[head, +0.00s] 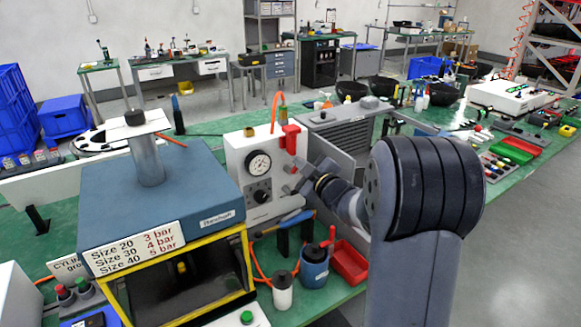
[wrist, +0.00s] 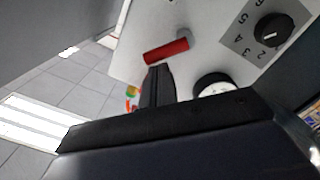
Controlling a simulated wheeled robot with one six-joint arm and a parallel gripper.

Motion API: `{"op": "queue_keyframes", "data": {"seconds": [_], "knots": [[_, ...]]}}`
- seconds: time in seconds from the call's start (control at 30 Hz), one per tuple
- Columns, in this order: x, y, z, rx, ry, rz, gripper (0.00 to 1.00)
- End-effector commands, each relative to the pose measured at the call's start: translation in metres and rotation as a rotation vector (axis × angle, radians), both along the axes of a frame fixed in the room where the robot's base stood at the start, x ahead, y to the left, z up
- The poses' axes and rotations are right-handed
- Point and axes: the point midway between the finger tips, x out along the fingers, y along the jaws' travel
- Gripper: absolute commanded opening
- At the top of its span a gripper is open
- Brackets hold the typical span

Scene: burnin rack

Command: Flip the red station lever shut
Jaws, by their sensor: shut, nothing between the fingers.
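The red lever (head: 291,138) is on the upper right of the front of a white station box (head: 238,160). In the wrist view the red lever (wrist: 167,51) is a short red bar beside a grey round pivot on the white panel. My gripper (head: 300,180) is in front of the box's right side, below the lever. In the wrist view my gripper's dark fingers (wrist: 158,70) are together and empty, with their tips close beside the red bar. I cannot tell whether they touch it.
The box has a gauge (head: 258,163) and a black knob (head: 260,196); the numbered knob (wrist: 272,31) shows in the wrist view. A blue press with a yellow frame (head: 165,205) stands left. A blue pot (head: 314,268) and red tray (head: 349,262) sit below my gripper.

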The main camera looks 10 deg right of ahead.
Motion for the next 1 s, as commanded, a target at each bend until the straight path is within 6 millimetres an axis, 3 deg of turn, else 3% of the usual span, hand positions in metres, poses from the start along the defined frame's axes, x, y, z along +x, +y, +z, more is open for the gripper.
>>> {"op": "queue_keyframes", "data": {"seconds": [0.7,1.0], "knots": [[0.007,-0.022,-0.016,0.601,0.197,-0.001,0.00],[0.008,-0.025,-0.021,0.645,0.211,-0.001,0.00]]}}
